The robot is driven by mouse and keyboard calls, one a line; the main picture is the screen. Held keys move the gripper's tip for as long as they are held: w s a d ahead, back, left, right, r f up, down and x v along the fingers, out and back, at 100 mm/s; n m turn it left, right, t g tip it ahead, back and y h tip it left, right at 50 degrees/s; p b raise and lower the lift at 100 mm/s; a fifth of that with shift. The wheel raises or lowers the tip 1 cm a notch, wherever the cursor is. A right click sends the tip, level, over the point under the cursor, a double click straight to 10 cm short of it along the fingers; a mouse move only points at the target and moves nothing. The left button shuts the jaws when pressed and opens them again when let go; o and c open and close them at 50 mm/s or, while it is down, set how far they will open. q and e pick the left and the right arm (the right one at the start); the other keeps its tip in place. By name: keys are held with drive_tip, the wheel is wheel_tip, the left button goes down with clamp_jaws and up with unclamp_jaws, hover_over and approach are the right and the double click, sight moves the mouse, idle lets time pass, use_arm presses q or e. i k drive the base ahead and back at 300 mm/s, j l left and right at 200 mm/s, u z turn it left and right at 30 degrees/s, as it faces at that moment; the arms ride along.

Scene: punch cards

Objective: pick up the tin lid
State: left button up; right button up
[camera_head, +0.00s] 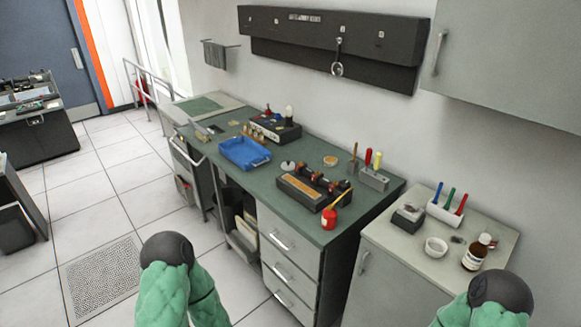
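A small round greyish object (288,165), perhaps the tin lid, lies on the green workbench (225,187) to the right of the blue tray. A round shallow thing with an orange-tan middle (330,160) lies further back on the same bench. Both are too small to tell for certain which is the tin lid. Nothing of mine touches either of them. Two green padded parts of my arms with dark rounded caps show at the bottom edge, one left of centre and one at the right. Neither gripper shows.
A blue tray (243,160), a black device with a tan strip (300,189), a red container (329,219) and a rack of screwdrivers (374,180) stand on the bench. The right cabinet holds a white bowl (436,247) and a brown bottle (475,254).

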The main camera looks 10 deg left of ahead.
sight(288, 165)
drive_tip(key=z, duration=0.3)
drive_tip(key=i+j+z, duration=0.1)
drive_tip(key=j+z, duration=0.55)
drive_tip(key=z, duration=0.25)
drive_tip(key=j+z, duration=0.45)
